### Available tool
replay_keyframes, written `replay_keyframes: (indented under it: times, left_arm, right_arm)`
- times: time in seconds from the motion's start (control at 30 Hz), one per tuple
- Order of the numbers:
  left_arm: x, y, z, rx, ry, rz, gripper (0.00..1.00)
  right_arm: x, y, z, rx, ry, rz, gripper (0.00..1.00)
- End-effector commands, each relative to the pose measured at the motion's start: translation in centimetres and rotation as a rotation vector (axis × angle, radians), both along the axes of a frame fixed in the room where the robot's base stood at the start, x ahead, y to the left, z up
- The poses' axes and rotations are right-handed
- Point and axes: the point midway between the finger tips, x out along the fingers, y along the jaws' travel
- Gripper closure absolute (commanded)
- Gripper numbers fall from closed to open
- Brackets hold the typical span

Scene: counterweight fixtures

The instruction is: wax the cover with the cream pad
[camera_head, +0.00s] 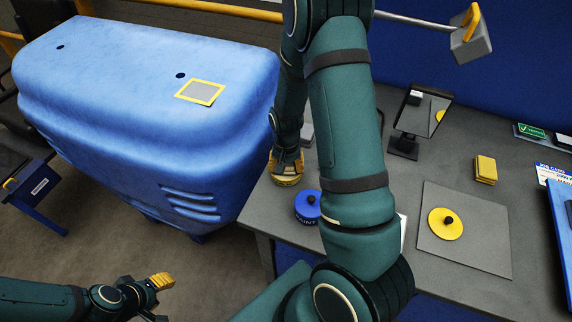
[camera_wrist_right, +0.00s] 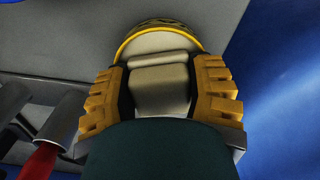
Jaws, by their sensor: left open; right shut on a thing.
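The blue cover (camera_head: 130,75) fills the left of the head view, with a yellow-framed grey patch (camera_head: 201,92) on its top. My right gripper (camera_head: 287,168) is at the bench's left edge, beside the cover. In the wrist view, the right gripper (camera_wrist_right: 160,95) is shut on the cream block-shaped grip of the cream pad (camera_wrist_right: 160,85). The pad's round, yellow-edged base lies beyond the fingers. The pad (camera_head: 285,181) is partly hidden in the head view; I cannot tell whether it touches the bench. My left gripper (camera_head: 158,298) is open and empty, low over the floor.
A yellow rail (camera_head: 215,9) runs behind the cover.

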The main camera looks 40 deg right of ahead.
Motion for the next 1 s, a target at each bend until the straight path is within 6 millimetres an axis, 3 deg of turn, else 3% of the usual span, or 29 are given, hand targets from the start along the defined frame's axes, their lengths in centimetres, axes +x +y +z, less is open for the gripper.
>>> replay_keyframes:
  times: [0.7, 1.0]
  left_arm:
    - [0.0, 0.0, 4.5, 0.0, 0.0, 0.0, 0.56]
    - [0.0, 0.0, 4.8, 0.0, 0.0, 0.0, 0.56]
  right_arm:
    - [0.3, -0.1, 5.8, -0.002, -0.008, 0.0, 0.77]
    - [0.2, -0.1, 6.3, -0.003, -0.007, 0.0, 0.77]
